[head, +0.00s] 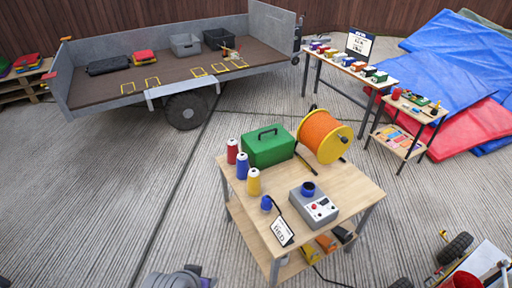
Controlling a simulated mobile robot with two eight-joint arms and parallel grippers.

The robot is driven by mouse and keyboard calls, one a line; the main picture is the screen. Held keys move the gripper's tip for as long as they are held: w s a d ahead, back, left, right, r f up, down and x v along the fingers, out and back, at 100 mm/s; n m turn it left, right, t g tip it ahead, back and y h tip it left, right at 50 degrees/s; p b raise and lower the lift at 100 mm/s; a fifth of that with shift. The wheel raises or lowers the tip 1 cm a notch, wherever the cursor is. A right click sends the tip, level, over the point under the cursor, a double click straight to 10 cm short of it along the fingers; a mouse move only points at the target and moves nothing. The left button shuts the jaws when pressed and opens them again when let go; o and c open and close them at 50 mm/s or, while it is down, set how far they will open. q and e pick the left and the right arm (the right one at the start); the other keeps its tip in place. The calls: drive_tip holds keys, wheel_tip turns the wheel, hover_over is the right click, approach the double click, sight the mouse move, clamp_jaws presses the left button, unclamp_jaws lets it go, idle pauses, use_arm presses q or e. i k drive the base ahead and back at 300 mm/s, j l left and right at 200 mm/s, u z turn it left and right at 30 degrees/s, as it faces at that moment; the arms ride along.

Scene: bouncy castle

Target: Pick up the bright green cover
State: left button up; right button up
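A green, box-shaped piece with a black handle on top (268,146) sits on the near wooden table (345,188), toward its back left. It is the largest green thing in view, and I cannot tell if it is a separate cover. Smaller green pieces show on the right: a green-topped block (380,77) at the end of the long table and a green item (413,97) on the small shelf table. Neither of my grippers shows in the head view. A grey rounded part at the bottom edge appears to be mine.
Around the green piece stand an orange reel (323,137), red, blue and yellow cones, a grey control box (314,206) and a card (280,231). A trailer (150,75) stands behind. A wheeled cart (482,265) is at bottom right.

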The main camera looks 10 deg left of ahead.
sight(267, 146)
drive_tip(key=i+j, duration=0.1)
drive_tip(key=j, duration=1)
drive_tip(key=i+j, duration=0.2)
drive_tip(key=j, duration=0.15)
drive_tip(key=i+j, duration=0.2)
drive_tip(key=j, duration=0.15)
drive_tip(key=i+j, duration=0.3)
drive_tip(key=i, duration=0.4)
drive_tip(key=i+j, duration=0.15)
drive_tip(key=i, duration=0.3)
drive_tip(key=i+j, duration=0.1)
drive_tip(key=i, duration=0.4)
drive_tip(key=l+z, duration=0.05)
